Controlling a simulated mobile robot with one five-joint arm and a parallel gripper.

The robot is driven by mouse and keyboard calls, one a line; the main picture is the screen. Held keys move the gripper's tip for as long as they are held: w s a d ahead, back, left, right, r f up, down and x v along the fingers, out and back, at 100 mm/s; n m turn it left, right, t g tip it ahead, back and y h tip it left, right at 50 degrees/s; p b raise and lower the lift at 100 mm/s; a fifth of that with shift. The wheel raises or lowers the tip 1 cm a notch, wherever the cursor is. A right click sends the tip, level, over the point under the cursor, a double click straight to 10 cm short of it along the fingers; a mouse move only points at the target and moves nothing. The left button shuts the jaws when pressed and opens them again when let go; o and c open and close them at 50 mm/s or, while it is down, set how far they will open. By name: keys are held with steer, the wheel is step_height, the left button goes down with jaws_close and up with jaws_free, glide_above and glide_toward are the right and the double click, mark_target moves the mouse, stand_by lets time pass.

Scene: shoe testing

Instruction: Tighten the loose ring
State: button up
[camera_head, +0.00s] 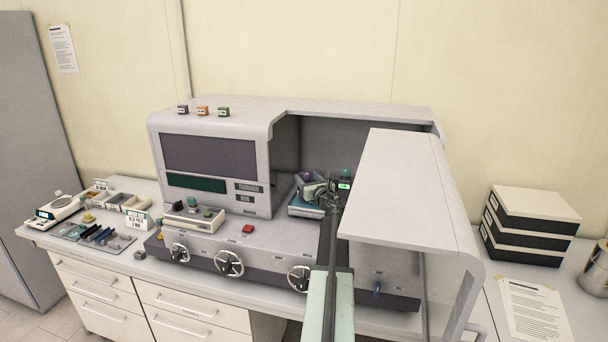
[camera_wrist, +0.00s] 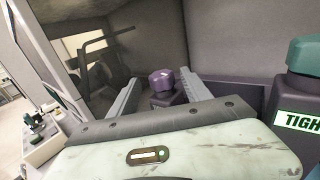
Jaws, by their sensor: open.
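A purple faceted ring or cap (camera_wrist: 161,80) sits on a dark block inside the machine's open bay. A green cap (camera_wrist: 303,54) stands to its right on a dark post, with a lit green label (camera_wrist: 301,122) reading "TIGH", cut off by the frame edge. The lit label also shows in the head view (camera_head: 344,186). My gripper (camera_wrist: 157,78) is open, its two grey fingers reaching toward either side of the purple cap, with nothing between them that I can see held. I cannot tell whether the fingers touch it. In the head view my gripper (camera_head: 322,192) is small and partly merged with the fixture.
The grey machine (camera_head: 410,190) has a hood overhanging the bay's right side, close to my arm. Hand wheels (camera_head: 229,263) line its front. A red button (camera_head: 248,229) is on the ledge. Trays and tools lie at left; black boxes (camera_head: 525,225) stand at right.

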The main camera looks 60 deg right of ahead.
steer(key=x, duration=0.6)
steer(key=shift+d, duration=0.15)
steer(key=shift+c, duration=0.4)
